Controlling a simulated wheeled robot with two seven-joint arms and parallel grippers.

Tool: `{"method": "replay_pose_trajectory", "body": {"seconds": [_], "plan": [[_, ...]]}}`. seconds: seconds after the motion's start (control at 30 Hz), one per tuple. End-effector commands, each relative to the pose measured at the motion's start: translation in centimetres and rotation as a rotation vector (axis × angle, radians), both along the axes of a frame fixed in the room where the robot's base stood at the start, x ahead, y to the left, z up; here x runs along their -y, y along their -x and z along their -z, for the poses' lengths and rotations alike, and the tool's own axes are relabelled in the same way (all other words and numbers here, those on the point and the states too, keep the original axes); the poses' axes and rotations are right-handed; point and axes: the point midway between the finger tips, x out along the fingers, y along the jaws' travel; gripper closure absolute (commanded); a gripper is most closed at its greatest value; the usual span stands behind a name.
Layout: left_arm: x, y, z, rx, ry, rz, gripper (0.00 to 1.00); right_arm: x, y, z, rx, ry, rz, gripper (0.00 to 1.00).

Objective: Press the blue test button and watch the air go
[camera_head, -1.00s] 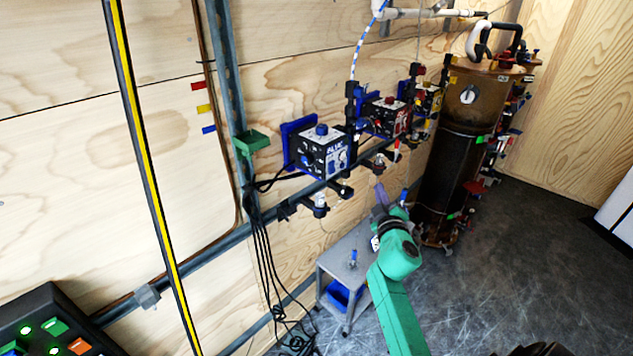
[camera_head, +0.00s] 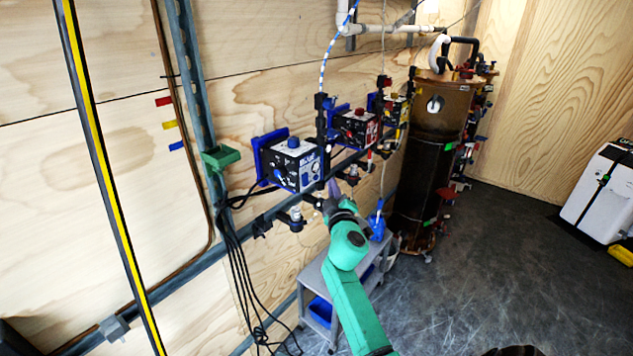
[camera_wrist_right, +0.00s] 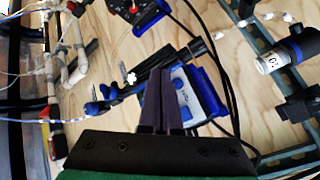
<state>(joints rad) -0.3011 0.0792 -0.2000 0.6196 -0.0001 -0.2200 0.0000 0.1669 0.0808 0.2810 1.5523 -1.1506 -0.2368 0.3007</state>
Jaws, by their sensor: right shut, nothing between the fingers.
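A black and white box (camera_head: 295,172) with blue trim is mounted on the wall rail, with a blue knob (camera_head: 293,142) on top; I cannot tell for sure which part is the test button. My right gripper (camera_head: 333,188) is shut and empty, its purple-grey fingers pointing up just right of and below this box. In the right wrist view, the shut fingers (camera_wrist_right: 162,85) overlap a blue and white box (camera_wrist_right: 200,93) and hide part of it; contact cannot be told. My left gripper is not in view.
A box with a red knob (camera_head: 357,128) hangs further right on the rail. A tall brown tank (camera_head: 425,150) stands beyond it. A grey cart (camera_head: 312,278) is below my right arm. Black cables (camera_head: 235,265) hang at the left. A green holder (camera_head: 221,157) is on the post.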

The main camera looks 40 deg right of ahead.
Motion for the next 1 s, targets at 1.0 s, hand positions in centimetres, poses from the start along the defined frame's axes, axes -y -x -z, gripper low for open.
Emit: {"method": "replay_pose_trajectory", "body": {"seconds": [1.0], "plan": [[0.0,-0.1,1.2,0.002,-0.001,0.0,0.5,-0.7,-2.3,0.0,0.0,0.0,0.0,1.0]]}}
